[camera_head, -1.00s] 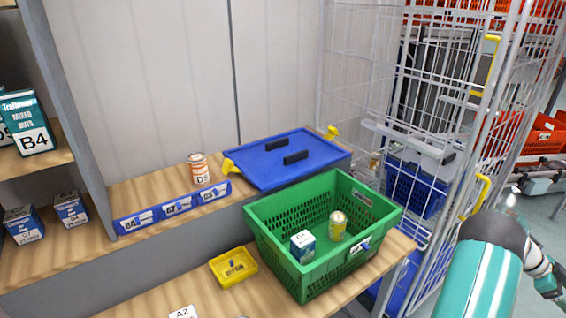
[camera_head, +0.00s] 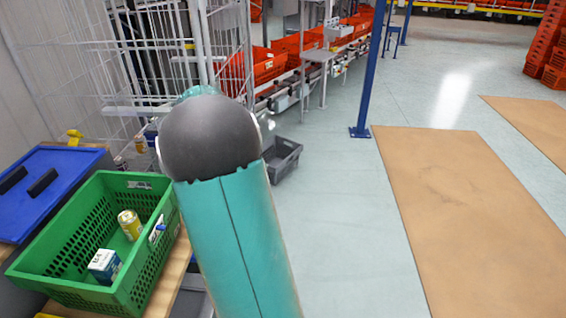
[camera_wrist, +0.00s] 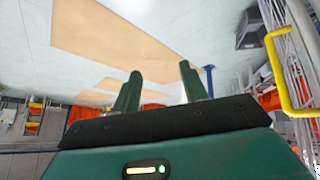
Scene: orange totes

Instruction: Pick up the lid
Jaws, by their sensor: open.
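The green crate (camera_head: 70,230) holds a yellow can (camera_head: 130,224) and a blue-white box (camera_head: 104,266). A white wire cage (camera_head: 110,75) stands behind. A grey tote (camera_head: 283,160) sits on the floor. Orange totes (camera_head: 265,66) line a rack. Open floor lies to the right, with brown mats (camera_head: 470,210).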

